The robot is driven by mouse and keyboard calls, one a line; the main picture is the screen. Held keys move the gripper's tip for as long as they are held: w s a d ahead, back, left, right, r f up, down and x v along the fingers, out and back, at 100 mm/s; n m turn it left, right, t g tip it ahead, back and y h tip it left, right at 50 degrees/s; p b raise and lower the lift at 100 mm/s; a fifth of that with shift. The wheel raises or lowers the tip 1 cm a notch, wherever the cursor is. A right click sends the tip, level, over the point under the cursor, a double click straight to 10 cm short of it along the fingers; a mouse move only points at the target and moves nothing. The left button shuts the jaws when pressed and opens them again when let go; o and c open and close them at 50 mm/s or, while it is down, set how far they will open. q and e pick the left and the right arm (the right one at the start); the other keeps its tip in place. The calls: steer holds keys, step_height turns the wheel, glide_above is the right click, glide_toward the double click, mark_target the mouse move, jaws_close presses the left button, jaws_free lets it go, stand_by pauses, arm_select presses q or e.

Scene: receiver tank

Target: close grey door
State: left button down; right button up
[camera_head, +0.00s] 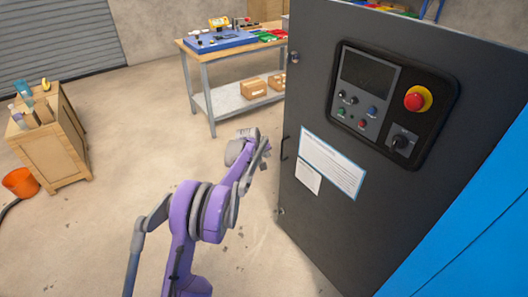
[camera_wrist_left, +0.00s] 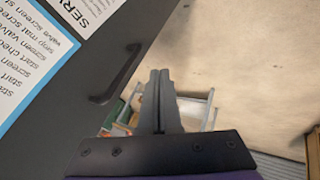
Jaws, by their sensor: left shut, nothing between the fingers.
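The dark grey door (camera_head: 330,215) fills the right of the head view, standing out from a blue cabinet (camera_head: 470,240). It carries a control panel, paper labels and a slim black handle (camera_head: 285,148) near its left edge. In the left wrist view the door (camera_wrist_left: 100,65) and its handle (camera_wrist_left: 118,75) lie left of the fingers. My left gripper (camera_head: 264,148) is just left of the door's handle edge; its fingers (camera_wrist_left: 160,75) are shut and empty, apart from the handle in the wrist view. My right gripper is not in view.
A workbench (camera_head: 212,100) with a blue tray and cardboard boxes stands behind the gripper. A wooden cabinet (camera_head: 50,150) with bottles and an orange bucket (camera_head: 20,182) are at the left. The concrete floor between them is clear.

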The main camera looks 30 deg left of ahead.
arm_select(q)
steer(key=w, duration=0.1)
steer(key=w+d+f, duration=0.1)
steer(key=w, duration=0.1)
steer(key=w+d, duration=0.1)
steer(key=shift+w+f+p, duration=0.35)
steer(key=shift+w, duration=0.05)
